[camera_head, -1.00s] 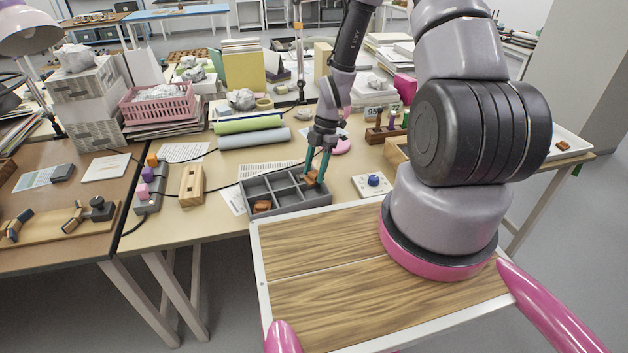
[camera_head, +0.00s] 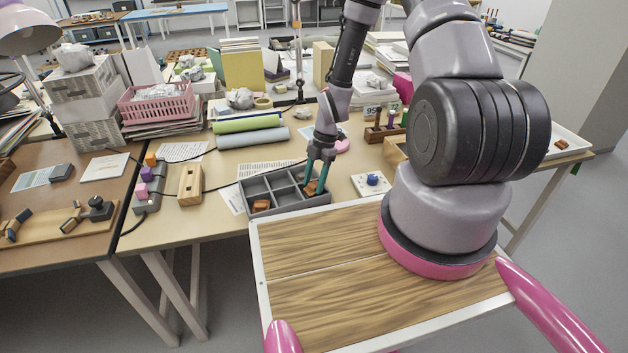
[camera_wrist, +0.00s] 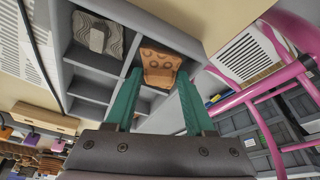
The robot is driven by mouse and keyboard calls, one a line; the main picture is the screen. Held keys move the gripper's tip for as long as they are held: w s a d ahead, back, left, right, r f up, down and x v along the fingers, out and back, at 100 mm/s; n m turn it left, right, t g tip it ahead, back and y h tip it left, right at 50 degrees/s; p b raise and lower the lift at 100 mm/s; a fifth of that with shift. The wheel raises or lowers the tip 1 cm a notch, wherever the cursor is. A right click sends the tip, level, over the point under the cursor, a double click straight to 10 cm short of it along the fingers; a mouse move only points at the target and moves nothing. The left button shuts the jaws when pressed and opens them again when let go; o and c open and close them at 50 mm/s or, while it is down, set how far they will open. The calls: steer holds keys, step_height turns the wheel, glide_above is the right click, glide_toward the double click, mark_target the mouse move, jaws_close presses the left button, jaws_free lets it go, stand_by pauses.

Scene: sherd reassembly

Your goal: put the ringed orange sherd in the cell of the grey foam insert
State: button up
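The ringed orange sherd (camera_wrist: 160,66) shows ring marks on its face in the wrist view. It sits between my two teal fingertips, which appear to touch it on both sides. In the head view, the sherd (camera_head: 312,188) is at the right-hand end of the grey foam insert (camera_head: 290,209), low in the cell there. My gripper (camera_head: 316,178) points down over that cell, and its fingertips (camera_wrist: 160,74) show in the wrist view. How deep the sherd sits, and whether it touches the cell floor, is hidden.
An orange-brown piece (camera_head: 262,205) lies in the insert's front-left cell. A grey wavy-patterned sherd (camera_wrist: 97,36) lies in a cell in the wrist view. A white box with a blue knob (camera_head: 373,181) stands right of the insert. Rolls (camera_head: 250,138) lie behind.

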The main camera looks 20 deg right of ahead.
steer(key=o, duration=0.3)
steer(key=shift+o, duration=0.2)
steer(key=shift+r, duration=0.5)
steer(key=w+d+r+m+t+h, duration=0.1)
steer(key=d+r+m, duration=0.2)
steer(key=r, duration=0.9)
steer(key=w+d+r+m+t+h, duration=0.15)
steer(key=r+m, duration=0.25)
steer(key=r, duration=0.9)
steer(key=s+r+m+t, duration=0.2)
steer(key=s+r+m, duration=0.3)
steer(key=r+m, duration=0.2)
steer(key=s+r+m+t+y, duration=0.1)
steer(key=s+r+m+t, duration=0.1)
steer(key=s+r+m, duration=0.4)
steer(key=s+r+m+t, duration=0.2)
steer(key=s+r+m, duration=0.4)
steer(key=r, duration=0.6)
steer(key=shift+s+d+r+m, duration=0.2)
steer(key=shift+d+r+m, duration=0.2)
steer(key=shift+m, duration=0.7)
steer(key=shift+t, duration=0.25)
